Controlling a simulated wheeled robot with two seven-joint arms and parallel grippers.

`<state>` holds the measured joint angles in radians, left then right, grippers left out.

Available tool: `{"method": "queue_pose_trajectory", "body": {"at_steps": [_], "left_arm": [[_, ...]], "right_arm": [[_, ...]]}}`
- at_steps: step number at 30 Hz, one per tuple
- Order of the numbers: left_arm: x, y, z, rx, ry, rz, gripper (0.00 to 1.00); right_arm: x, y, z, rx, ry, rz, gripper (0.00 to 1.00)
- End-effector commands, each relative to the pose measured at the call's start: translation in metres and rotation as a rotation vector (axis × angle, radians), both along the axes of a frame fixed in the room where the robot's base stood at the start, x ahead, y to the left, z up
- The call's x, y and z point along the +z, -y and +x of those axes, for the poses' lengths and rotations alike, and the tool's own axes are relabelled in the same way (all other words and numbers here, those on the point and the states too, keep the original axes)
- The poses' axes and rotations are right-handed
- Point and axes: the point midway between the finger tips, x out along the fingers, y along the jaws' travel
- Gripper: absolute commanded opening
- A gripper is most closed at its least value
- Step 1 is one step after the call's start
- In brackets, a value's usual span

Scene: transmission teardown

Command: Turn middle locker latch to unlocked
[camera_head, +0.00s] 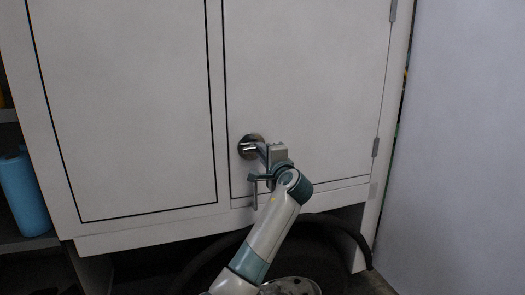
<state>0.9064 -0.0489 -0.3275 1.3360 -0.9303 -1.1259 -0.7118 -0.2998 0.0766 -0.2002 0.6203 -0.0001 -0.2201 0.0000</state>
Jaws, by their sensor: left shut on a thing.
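A round metal latch (247,147) sits at the lower left of the right-hand white locker door (305,90). My left gripper (261,152) is at the latch, reaching up from below. It is shut on the latch's handle, and its fingers and wrist hide part of the latch. How far the latch is turned cannot be told. My right gripper is not in view.
Another white door panel (125,100) lies to the left. Hinges (376,147) run along the locker door's right edge. A dark wheel and arch are below the cabinet. A blue cylinder (24,192) stands at the far left. A plain pale wall (455,150) fills the right.

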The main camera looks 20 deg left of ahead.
Motion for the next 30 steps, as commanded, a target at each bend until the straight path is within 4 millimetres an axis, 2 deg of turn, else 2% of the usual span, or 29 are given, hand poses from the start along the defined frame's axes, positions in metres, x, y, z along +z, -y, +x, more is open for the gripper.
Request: {"method": "queue_pose_trajectory", "body": {"at_steps": [14, 15, 17, 30], "left_arm": [[0.0012, -0.0008, 0.0002, 0.0, -0.009, 0.018, 0.0], [0.0013, -0.0008, 0.0002, 0.0, -0.009, 0.018, 0.21], [0.0012, -0.0008, 0.0002, 0.0, -0.009, 0.018, 0.33], [-0.0009, 0.0022, -0.0031, 0.0, -0.009, 0.015, 0.33]], "right_arm": [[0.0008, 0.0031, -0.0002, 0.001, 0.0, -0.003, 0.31], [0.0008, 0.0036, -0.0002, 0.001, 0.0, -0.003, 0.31], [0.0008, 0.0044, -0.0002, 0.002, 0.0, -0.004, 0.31], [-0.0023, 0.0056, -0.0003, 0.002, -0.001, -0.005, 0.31]]}}
